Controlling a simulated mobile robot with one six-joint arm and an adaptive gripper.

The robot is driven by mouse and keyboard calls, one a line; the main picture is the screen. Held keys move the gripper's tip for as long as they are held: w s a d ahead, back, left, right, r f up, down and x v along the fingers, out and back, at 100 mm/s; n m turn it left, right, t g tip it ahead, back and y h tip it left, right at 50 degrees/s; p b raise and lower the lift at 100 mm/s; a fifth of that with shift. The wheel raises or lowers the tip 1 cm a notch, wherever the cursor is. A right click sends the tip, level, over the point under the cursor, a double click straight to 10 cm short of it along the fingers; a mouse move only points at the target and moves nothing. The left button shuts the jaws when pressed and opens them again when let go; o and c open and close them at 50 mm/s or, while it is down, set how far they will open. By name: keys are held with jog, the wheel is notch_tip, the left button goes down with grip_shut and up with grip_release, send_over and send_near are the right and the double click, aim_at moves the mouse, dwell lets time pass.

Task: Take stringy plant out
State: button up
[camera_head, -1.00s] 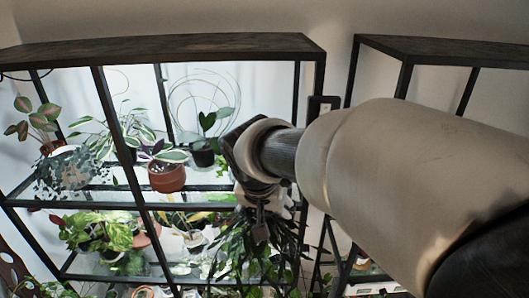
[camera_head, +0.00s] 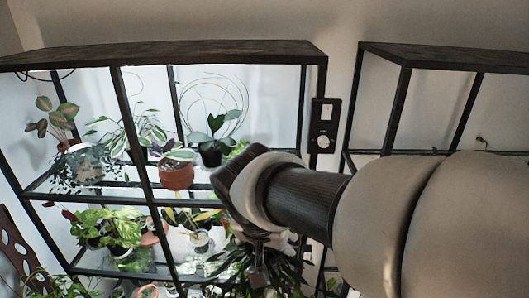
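The stringy plant (camera_head: 285,272) has long, narrow dark green leaves that hang down below my wrist at the lower middle of the head view. My gripper (camera_head: 259,272) points down into its top, with one grey finger showing in front of the leaves. The gripper appears shut on the plant, which has moved together with it. The grip itself and most of the pot are hidden behind my wrist and the leaves. The lower ends of the leaves run out of the picture.
A black-framed shelf (camera_head: 160,52) with glass levels stands behind, its upright posts close by. A terracotta pot (camera_head: 176,176), a trailing plant (camera_head: 85,168) and a leafy plant (camera_head: 120,228) stand on it. A second shelf frame (camera_head: 400,105) stands right; a control box (camera_head: 324,125) sits between.

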jog(key=s+b, duration=0.2)
jog(key=s, duration=0.8)
jog(key=shift+s+a+b, duration=0.15)
jog(key=shift+s+b, duration=0.2)
jog(key=shift+b, duration=0.05)
